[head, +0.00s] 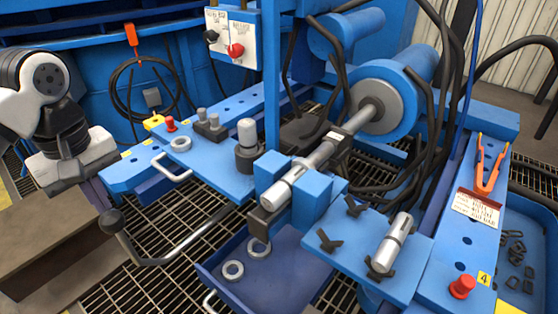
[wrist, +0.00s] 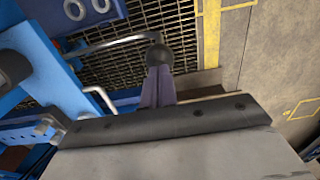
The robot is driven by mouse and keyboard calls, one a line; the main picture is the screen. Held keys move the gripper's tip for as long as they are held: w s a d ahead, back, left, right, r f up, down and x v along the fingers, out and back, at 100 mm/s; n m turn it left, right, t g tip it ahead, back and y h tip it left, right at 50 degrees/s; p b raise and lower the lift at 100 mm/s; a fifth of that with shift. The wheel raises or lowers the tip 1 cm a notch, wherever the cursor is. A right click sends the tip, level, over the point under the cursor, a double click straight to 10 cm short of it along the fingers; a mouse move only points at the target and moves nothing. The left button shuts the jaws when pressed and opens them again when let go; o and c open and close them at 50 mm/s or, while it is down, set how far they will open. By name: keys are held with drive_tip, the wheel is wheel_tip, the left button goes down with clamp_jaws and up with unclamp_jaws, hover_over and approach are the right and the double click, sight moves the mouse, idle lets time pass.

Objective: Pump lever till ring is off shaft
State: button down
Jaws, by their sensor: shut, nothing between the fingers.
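The lever (head: 185,243) is a bent silver rod with a black ball knob (head: 112,222) at its left end, low on the left in the head view. The knob also shows in the wrist view (wrist: 160,62). My gripper (wrist: 158,74) is shut and empty, its fingertips close to the knob; I cannot tell whether they touch it. In the head view its fingers are hard to make out. The silver shaft (head: 318,158) runs from the large blue cylinder to the blue blocks. Metal rings lie in the blue tray (head: 270,285); I cannot make out a ring on the shaft.
A brown box (head: 45,245) stands below my arm. Another ring (head: 180,143) lies on the blue bench (head: 215,170) behind the lever. Blue blocks (head: 310,195), a second short shaft (head: 390,243) and black hoses crowd the right. Open floor grating (head: 150,278) lies around the lever.

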wheel_tip(320, 180, down, 11)
drive_tip(key=s+a+b, duration=0.1)
drive_tip(key=s+b, duration=0.1)
drive_tip(key=b, duration=0.6)
drive_tip(key=shift+a, duration=0.4)
drive_tip(key=shift+r, duration=0.1)
drive_tip(key=r+p, duration=0.2)
drive_tip(key=r, duration=0.1)
drive_tip(key=w+d+r+p, duration=0.1)
drive_tip(key=r+p, duration=0.2)
drive_tip(key=r, duration=0.1)
drive_tip(key=w+r+p, duration=0.1)
drive_tip(key=r+p, duration=0.2)
drive_tip(key=shift+d+r, duration=0.35)
drive_tip(key=shift+r, duration=0.05)
drive_tip(key=shift+r, duration=0.15)
idle(0.4)
drive_tip(key=shift+f, duration=0.2)
